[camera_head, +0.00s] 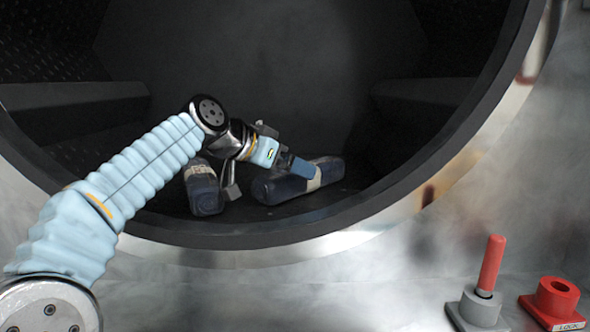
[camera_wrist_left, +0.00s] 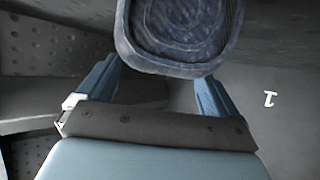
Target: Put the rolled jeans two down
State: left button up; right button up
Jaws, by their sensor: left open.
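One rolled pair of jeans (camera_head: 204,190), dark blue, lies on the drum floor at the left. A second rolled pair of jeans (camera_head: 277,188), dark blue with a pale band, lies on its side to the right. My left gripper (camera_head: 267,180) is inside the drum with its fingers apart, at the near side of the rolls. In the left wrist view the spiral end of a rolled pair of jeans (camera_wrist_left: 178,28) shows just beyond the open fingers of my left gripper (camera_wrist_left: 160,78). I cannot tell which roll it is or whether it touches the fingers. My right gripper is out of view.
The round metal rim (camera_head: 420,210) of the washer opening surrounds my arm. Dark ledges (camera_head: 70,100) run along both drum sides. A red handle (camera_head: 491,263) and a red lock block (camera_head: 555,300) stand outside at the lower right.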

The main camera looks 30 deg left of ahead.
pick_arm(q)
jog(key=v, duration=0.9)
jog(key=shift+s, duration=0.2)
